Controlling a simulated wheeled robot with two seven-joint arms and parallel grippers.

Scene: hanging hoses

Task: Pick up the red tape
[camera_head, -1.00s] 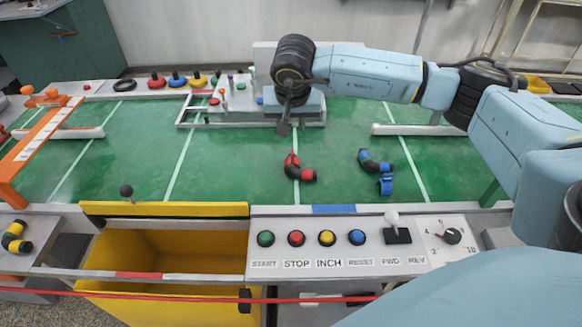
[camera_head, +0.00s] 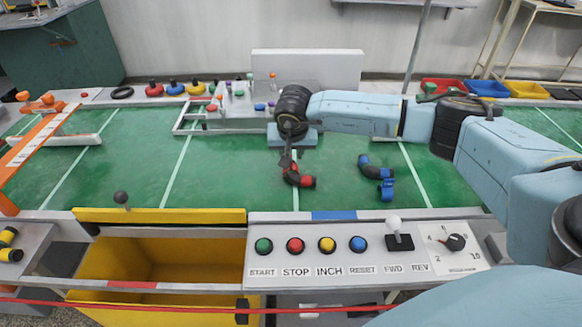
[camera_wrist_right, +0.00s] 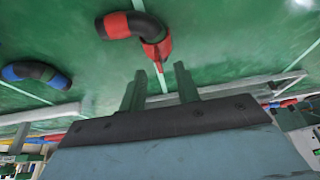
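A curved black hose with red ends (camera_head: 306,181) lies on the green mat. It also shows at the top of the right wrist view (camera_wrist_right: 117,25). The red tape (camera_wrist_right: 157,50) shows there as a red piece at the hose's near end, just ahead of my right gripper's fingertips. I cannot tell whether it is separate from the hose. My right gripper (camera_wrist_right: 160,69) is open and empty, with its fingers apart. In the head view my right gripper (camera_head: 286,161) overlaps the hose's upper end; contact cannot be told. My left gripper is not in view.
A grey rack (camera_head: 230,118) stands behind on the left. A yellow bin (camera_head: 160,256) and button panel (camera_head: 340,262) are at the front. Mat left of the hose is clear.

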